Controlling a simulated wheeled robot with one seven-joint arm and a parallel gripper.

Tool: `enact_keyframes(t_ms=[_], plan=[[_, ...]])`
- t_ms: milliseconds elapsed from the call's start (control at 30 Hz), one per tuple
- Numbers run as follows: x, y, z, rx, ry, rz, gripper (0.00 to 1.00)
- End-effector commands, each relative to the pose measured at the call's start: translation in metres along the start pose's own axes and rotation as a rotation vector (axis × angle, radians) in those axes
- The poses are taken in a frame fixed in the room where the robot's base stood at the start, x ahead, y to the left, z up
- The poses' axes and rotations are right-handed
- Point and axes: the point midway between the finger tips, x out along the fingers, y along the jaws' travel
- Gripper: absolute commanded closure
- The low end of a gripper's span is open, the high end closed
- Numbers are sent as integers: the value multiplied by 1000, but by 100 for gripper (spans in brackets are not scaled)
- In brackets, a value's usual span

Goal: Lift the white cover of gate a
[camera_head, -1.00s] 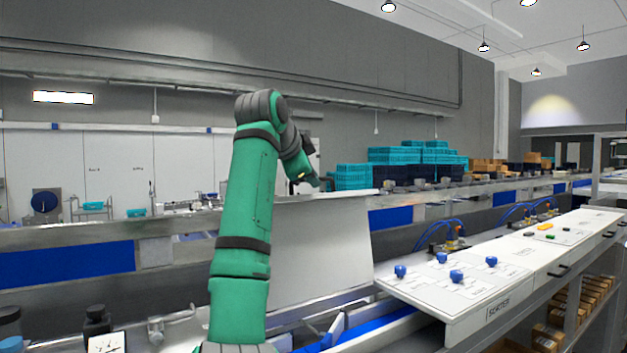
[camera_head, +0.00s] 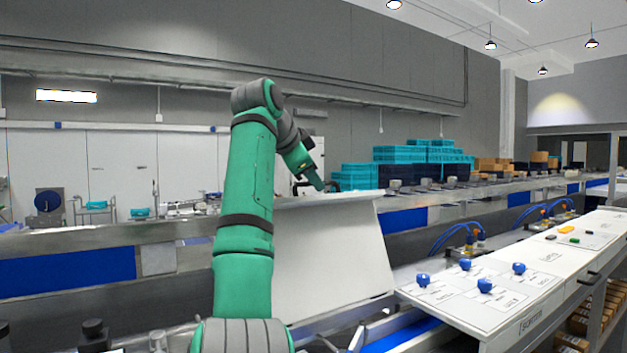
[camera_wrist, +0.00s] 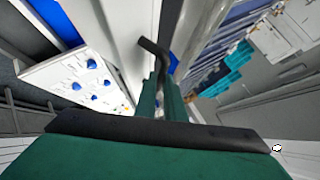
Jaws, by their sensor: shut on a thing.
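The white cover (camera_head: 335,255) is a large pale panel standing tilted up beside my arm in the head view, with its top lip near my gripper. My gripper (camera_head: 322,186) is at that top edge, small and partly hidden by my wrist. In the wrist view the cover (camera_wrist: 122,22) is a pale sheet at the top. My gripper (camera_wrist: 163,85) shows there with its green fingers close together, shut at the cover's edge by a dark bent piece. The exact grip contact is too small to make out. No gate letter is readable.
A white control panel (camera_head: 455,305) with several blue knobs is to the right of the cover. Metal conveyor rails (camera_head: 90,237) run behind. Teal crates (camera_head: 405,154) are stacked at the back. Dark-capped items (camera_head: 95,335) stand at the lower left.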

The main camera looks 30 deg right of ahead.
Motion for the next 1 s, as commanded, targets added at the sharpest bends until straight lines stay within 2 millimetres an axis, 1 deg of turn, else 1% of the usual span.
enact_keyframes(t_ms=[33,100,133,433,567,667,1000], plan=[[-7,-4,-7,6,11,-18,100],[-6,-4,-7,6,11,-17,79],[-6,-3,-7,6,10,-16,72],[-3,-2,-5,4,6,-8,72],[-10,-2,-4,4,5,-9,72],[-25,-2,-4,5,5,-10,72],[-87,-2,-4,5,6,-12,72]])
